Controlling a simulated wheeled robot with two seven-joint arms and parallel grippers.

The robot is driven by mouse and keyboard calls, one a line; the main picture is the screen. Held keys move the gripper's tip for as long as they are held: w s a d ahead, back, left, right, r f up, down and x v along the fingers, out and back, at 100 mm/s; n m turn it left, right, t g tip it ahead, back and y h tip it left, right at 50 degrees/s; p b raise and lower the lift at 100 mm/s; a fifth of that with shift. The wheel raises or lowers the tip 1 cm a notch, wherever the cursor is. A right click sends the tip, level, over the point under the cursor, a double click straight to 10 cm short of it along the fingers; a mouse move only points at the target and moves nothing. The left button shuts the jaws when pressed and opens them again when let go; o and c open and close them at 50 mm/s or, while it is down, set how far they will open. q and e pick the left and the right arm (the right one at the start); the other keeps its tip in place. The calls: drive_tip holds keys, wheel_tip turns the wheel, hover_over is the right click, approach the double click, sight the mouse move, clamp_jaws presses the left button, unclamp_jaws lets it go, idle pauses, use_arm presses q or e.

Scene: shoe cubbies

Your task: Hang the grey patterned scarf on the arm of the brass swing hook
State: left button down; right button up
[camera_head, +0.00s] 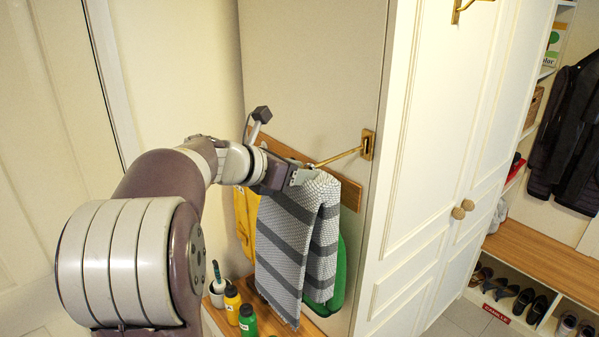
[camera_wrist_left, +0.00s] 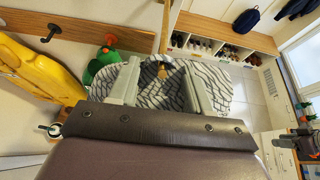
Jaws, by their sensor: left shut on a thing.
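The grey patterned scarf (camera_head: 286,240), with light and dark bands, hangs folded from my left gripper (camera_head: 300,177). In the left wrist view the scarf (camera_wrist_left: 148,92) lies between and around the two fingers of the left gripper (camera_wrist_left: 160,88). The brass swing hook (camera_head: 340,158) sticks out from its plate on the cabinet side, and its arm points left to the top of the scarf. A brass part shows close to the fingers in the left wrist view (camera_wrist_left: 163,71). I cannot tell whether the scarf rests on the arm.
A wooden rail (camera_head: 350,194) runs behind the scarf. A yellow garment (camera_head: 247,218) and a green one (camera_head: 338,275) hang beside and behind it. A yellow bottle (camera_head: 232,303) and a green bottle (camera_head: 248,320) stand below. The white cabinet (camera_head: 425,170) is at right.

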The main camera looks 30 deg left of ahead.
use_arm(q)
drive_tip(key=shift+c, duration=2.1)
unclamp_jaws()
